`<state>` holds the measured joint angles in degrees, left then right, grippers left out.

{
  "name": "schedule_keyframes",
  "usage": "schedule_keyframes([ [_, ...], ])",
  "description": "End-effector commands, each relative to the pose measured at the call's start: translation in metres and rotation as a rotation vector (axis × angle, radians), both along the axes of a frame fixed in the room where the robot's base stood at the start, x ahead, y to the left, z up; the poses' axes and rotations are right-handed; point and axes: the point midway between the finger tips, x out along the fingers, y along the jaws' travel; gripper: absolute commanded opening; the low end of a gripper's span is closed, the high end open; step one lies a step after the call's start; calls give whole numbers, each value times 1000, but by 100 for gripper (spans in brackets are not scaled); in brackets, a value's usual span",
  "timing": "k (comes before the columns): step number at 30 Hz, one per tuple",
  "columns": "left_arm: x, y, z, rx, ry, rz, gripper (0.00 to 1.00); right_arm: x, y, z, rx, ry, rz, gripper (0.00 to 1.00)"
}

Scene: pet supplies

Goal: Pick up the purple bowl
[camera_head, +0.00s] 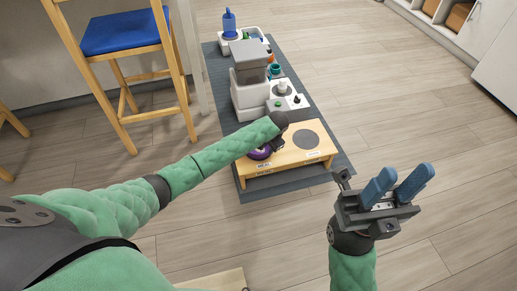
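A purple bowl (260,153) sits at the left part of a low wooden stand (290,157) on a dark mat. My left arm reaches over the stand from the left and hides part of the bowl. My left gripper (274,145) is small and dark, close beside or over the bowl. Its fingers are mostly hidden, so I cannot tell whether it touches the bowl. My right gripper (396,184) is raised in front of the stand at the right. Its two blue fingers are apart with nothing between them.
The dark mat (312,113) also holds a grey-and-white feeder (249,78), a white dispenser (286,99) and blue bottles at the back. A blue-seated wooden stool (121,33) stands at the left. White cabinets line the right. The wooden floor (400,90) between is clear.

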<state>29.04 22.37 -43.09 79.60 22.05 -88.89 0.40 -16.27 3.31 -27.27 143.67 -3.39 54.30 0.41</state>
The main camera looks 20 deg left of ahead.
Motion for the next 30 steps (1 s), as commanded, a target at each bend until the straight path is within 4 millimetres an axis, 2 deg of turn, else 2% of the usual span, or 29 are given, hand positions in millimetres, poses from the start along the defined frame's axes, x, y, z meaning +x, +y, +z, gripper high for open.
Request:
schedule_keyframes([
  [5, 1, 1, -13, 0, 0, 0, 30, 1, 2, -5, 6, -1, 13, 36],
  [13, 5, 6, -48, 0, 0, -1, 30, 2, 6, -16, 11, -4, 40, 36],
  [22, 6, 8, -52, 0, -1, -1, 30, 2, 7, -17, 2, 0, 40, 36],
  [27, 6, 7, -52, 0, -1, -1, 0, 2, 7, -17, 2, 0, 40, 36],
  [30, 6, 7, -52, 0, -1, -1, 0, 2, 7, -17, 3, 0, 39, 36],
])
